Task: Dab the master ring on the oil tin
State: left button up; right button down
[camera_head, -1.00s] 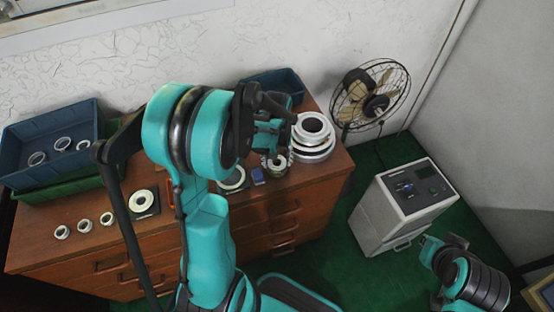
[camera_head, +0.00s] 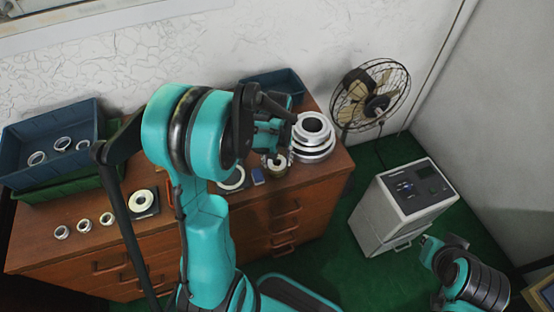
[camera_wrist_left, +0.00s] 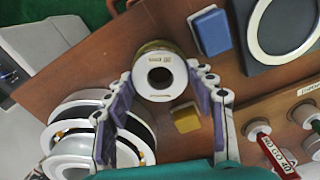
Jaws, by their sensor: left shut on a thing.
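My left gripper (camera_wrist_left: 164,84) points down over the cabinet top, its two fingers shut on the sides of a pale ring, which I take for the master ring (camera_wrist_left: 160,91). The ring has a dark central hole and small printing on its face. Just beneath or behind it shows the olive-brass rim of a round tin, likely the oil tin (camera_wrist_left: 153,46); the tin also shows under the gripper in the head view (camera_head: 278,170). I cannot tell whether ring and tin touch. My right gripper (camera_head: 431,245) is at the lower right, away from the cabinet; its jaws are unclear.
A blue block (camera_wrist_left: 210,31) and a black pad with a large white ring (camera_wrist_left: 252,50) lie close by. A yellow block (camera_wrist_left: 186,118) is near the fingers. Stacked silver rings (camera_head: 314,153) stand beside the gripper. Blue bins (camera_head: 20,152) and a fan (camera_head: 345,109) are farther off.

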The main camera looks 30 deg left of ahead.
pick_arm(q)
notch_tip(320, 180, up, 7)
jog(key=p, duration=0.5)
dwell(0.3)
dwell(0.6)
